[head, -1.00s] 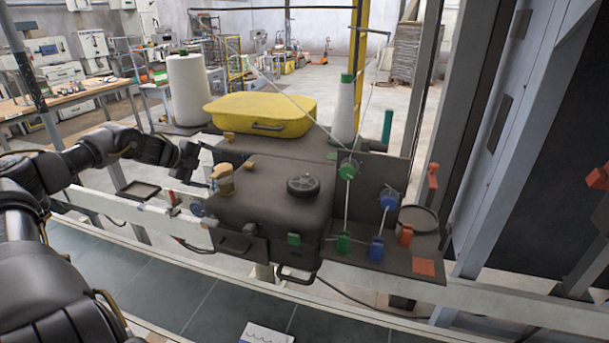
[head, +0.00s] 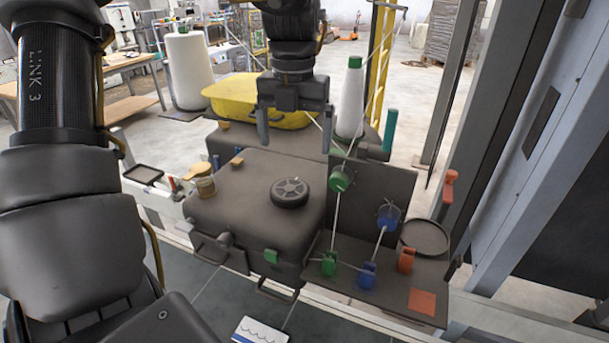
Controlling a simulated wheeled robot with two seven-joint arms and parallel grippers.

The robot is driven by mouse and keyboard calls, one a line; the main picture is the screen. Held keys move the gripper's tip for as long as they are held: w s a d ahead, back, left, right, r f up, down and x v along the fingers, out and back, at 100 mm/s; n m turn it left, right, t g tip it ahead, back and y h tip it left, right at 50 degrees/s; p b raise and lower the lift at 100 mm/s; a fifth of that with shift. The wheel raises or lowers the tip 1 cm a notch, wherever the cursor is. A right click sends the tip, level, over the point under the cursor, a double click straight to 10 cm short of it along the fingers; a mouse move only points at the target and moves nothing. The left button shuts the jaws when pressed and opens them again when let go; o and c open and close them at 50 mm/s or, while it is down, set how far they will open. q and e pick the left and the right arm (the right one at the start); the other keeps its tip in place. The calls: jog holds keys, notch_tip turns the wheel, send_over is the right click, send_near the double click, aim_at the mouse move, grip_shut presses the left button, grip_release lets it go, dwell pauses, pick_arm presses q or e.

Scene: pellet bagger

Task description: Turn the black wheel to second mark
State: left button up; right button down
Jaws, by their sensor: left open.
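The black wheel (head: 289,192) lies flat on top of the dark machine housing (head: 235,215), near its right side. It is fully in view and nothing touches it. Marks around it are too small to tell. My left gripper (head: 295,146) hangs above and slightly behind the wheel, pointing down, with its two fingers wide apart and nothing between them. My right gripper is not in view.
Right of the wheel stand a green knob (head: 341,178), a blue knob (head: 388,215), green, blue and orange clips, and a round dark tray (head: 424,238). A yellow cover (head: 225,100) and a white thread cone (head: 349,100) stand behind.

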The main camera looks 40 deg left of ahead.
aim_at(289, 189)
pick_arm(q)
jog(key=s+f, duration=0.2)
jog(key=shift+s+a+f, duration=0.15)
jog(key=shift+s+f, duration=0.05)
jog(key=shift+s, duration=0.1)
jog(key=f, duration=0.2)
jog(key=w+f+p, duration=0.1)
jog(key=shift+w+a+f, duration=0.1)
jog(key=shift+w+f, duration=0.1)
jog(key=shift+f, duration=0.15)
jog(key=f, duration=0.1)
jog(key=f+p, duration=0.1)
jog(key=f, duration=0.1)
jog(key=shift+s+f, duration=0.1)
jog(key=shift+s, duration=0.2)
jog(key=shift+f, duration=0.3)
jog(key=shift+w+f, duration=0.15)
jog(key=shift+f, duration=0.15)
jog(key=c, duration=1)
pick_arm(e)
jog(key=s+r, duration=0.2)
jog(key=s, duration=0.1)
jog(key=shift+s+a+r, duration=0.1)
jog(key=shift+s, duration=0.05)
